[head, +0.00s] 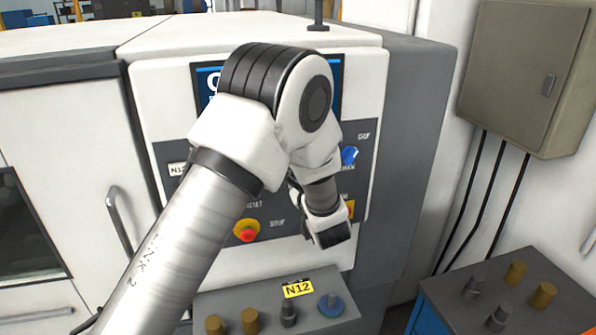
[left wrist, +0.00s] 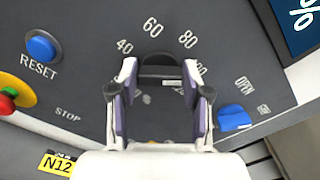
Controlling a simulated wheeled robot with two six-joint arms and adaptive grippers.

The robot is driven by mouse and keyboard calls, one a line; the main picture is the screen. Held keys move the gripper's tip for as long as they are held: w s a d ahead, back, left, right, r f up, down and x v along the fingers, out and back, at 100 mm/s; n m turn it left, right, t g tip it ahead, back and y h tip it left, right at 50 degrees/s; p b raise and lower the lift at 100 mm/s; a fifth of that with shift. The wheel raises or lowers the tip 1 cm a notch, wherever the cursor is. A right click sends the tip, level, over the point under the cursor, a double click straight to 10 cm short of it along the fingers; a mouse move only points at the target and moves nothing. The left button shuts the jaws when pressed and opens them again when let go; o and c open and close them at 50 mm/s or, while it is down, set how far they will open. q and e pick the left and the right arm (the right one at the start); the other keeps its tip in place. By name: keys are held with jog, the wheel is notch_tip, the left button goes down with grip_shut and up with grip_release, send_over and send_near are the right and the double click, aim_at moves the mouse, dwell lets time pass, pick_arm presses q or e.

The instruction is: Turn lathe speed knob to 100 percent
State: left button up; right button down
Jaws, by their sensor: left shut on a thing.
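The dark speed knob (left wrist: 160,62) sits on the grey control panel, with the printed marks 40, 60 and 80 around it in the left wrist view. A further mark at the right is partly hidden by a finger. My left gripper (left wrist: 160,82) is shut on the knob, one finger on each side. In the head view my left gripper (head: 326,228) is at the lower right of the panel, and the arm hides the knob. Which mark the knob points at cannot be told. My right gripper is not in view.
A red stop button (head: 246,231) on yellow is left of my gripper. A blue reset button (left wrist: 41,46) and a blue OPEN switch (left wrist: 235,118) flank the knob. Below is a shelf with metal parts (head: 250,320); a dark workbench (head: 530,285) stands right.

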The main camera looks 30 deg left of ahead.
pick_arm(q)
jog(key=shift+r, duration=0.1)
dwell(0.3)
jog(key=o, duration=1.2)
jog(key=shift+c, duration=0.2)
